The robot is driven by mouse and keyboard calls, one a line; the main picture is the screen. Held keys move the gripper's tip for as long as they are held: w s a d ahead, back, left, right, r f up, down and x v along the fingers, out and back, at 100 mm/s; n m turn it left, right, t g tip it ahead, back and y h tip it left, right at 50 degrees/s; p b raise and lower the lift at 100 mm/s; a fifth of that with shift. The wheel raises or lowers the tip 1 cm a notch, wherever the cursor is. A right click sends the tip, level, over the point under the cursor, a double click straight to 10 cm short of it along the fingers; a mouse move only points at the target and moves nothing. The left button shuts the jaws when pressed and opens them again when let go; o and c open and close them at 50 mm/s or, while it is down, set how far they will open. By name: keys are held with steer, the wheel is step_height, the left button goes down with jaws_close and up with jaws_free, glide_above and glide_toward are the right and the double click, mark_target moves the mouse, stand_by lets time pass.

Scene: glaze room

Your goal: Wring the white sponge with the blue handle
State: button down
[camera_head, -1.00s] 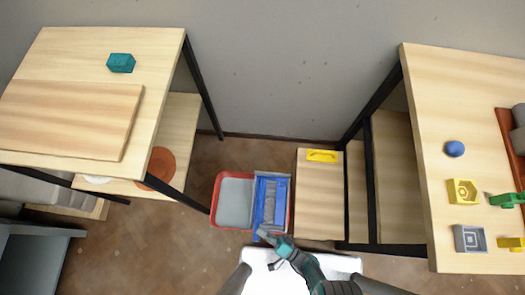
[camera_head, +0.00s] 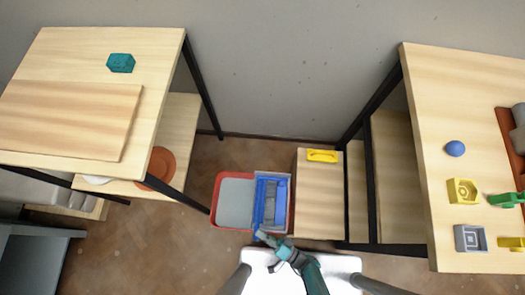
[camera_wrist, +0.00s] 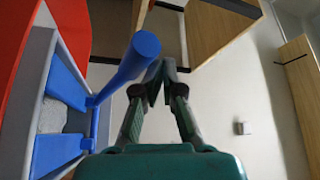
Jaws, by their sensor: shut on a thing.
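A blue wringer (camera_head: 273,180) sits over the right part of a red-rimmed grey bucket (camera_head: 217,196) on the floor. My gripper (camera_head: 262,235) is at the wringer's near end.
A low wooden platform (camera_head: 318,205) with a yellow block (camera_head: 322,156) stands right of the bucket. A wooden table (camera_head: 455,100) is at the right, and another (camera_head: 80,60) at the left. Dark table legs flank the clear floor behind the bucket.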

step_height(320, 180, up, 9)
steer(key=shift+w, duration=0.35)
stand_by(0.5)
steer(key=shift+d, duration=0.1)
stand_by(0.4)
steer(key=shift+s, duration=0.1)
